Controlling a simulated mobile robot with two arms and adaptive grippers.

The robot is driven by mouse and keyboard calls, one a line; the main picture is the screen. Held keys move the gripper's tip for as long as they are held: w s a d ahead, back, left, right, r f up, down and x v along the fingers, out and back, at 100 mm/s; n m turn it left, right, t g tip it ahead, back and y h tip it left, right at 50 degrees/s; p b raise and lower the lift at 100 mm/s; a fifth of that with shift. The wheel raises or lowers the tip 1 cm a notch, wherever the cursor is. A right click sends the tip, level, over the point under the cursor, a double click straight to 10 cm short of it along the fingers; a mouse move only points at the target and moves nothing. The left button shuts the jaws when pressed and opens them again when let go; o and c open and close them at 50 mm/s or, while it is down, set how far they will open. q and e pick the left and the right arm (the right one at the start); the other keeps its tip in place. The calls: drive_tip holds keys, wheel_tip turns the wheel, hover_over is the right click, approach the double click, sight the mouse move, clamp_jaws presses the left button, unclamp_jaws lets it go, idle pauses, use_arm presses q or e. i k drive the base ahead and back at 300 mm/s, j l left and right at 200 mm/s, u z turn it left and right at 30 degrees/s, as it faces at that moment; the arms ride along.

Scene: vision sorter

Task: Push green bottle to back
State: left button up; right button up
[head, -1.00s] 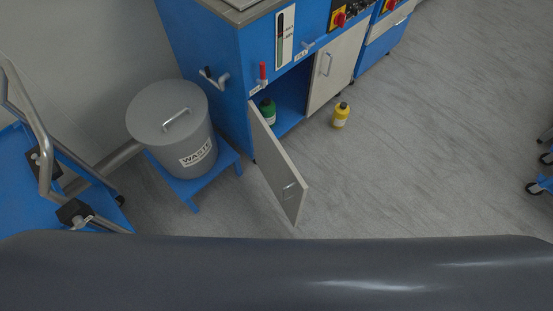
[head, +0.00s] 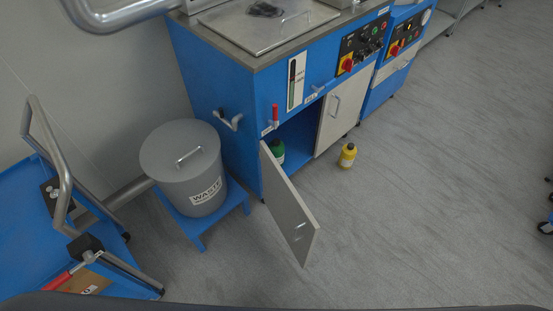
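The green bottle (head: 277,151) stands inside the open lower compartment of the blue cabinet (head: 217,93), near its left side. It is partly hidden behind the open grey door (head: 289,209), which swings out toward me. The compartment floor (head: 299,151) shows to the right of the bottle. A yellow bottle (head: 348,155) with a dark cap stands upright on the floor in front of the closed right door (head: 340,110). Neither of my grippers shows in the head view.
A grey waste bin (head: 183,172) on a blue stand is left of the open door. A blue cart (head: 22,217) with a metal handle stands at far left. The grey floor (head: 430,215) at right is clear.

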sight(276, 146)
drive_tip(key=k, duration=0.4)
drive_tip(key=k+u, duration=0.1)
drive_tip(key=u, duration=0.65)
drive_tip(key=k+j+u, duration=0.1)
drive_tip(key=u, duration=0.3)
drive_tip(key=l+u, duration=0.5)
drive_tip(key=l, duration=4.15)
drive_tip(key=k, duration=0.05)
